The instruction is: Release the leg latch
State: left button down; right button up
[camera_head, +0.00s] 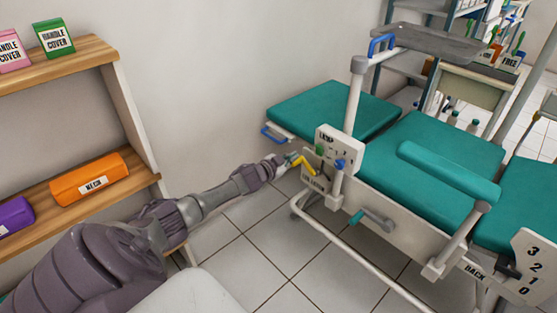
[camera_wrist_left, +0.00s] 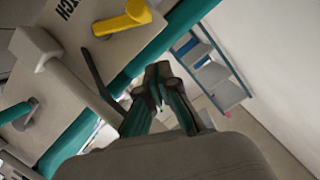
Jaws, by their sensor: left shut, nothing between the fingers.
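The yellow latch handle (camera_head: 301,162) sticks out from a small labelled plate (camera_head: 314,182) on the side of the dental chair, beside the leg section (camera_head: 335,108). In the left wrist view the yellow handle (camera_wrist_left: 124,21) lies on a pale panel whose lettering ends in "TCH". My left gripper (camera_head: 283,159) is just left of the handle in the head view. In the left wrist view its fingertips (camera_wrist_left: 158,75) are together and empty, below and right of the handle, with a gap between. My right gripper is not in view.
A green knob and a blue knob (camera_head: 340,163) sit by a white panel close to the latch. A teal crank handle (camera_head: 355,217) is below. A blue handle (camera_head: 275,136) is on the leg section's edge. A wooden shelf (camera_head: 140,125) stands at left. Tiled floor lies between.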

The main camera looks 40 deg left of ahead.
pick_arm(q)
jog(key=p+v, duration=0.2)
jog(key=v, duration=0.4)
jog(key=shift+s+r, duration=0.2)
jog(key=shift+s, duration=0.15)
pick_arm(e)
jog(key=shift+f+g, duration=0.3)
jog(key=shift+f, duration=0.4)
pick_arm(q)
jog(key=shift+f, duration=0.1)
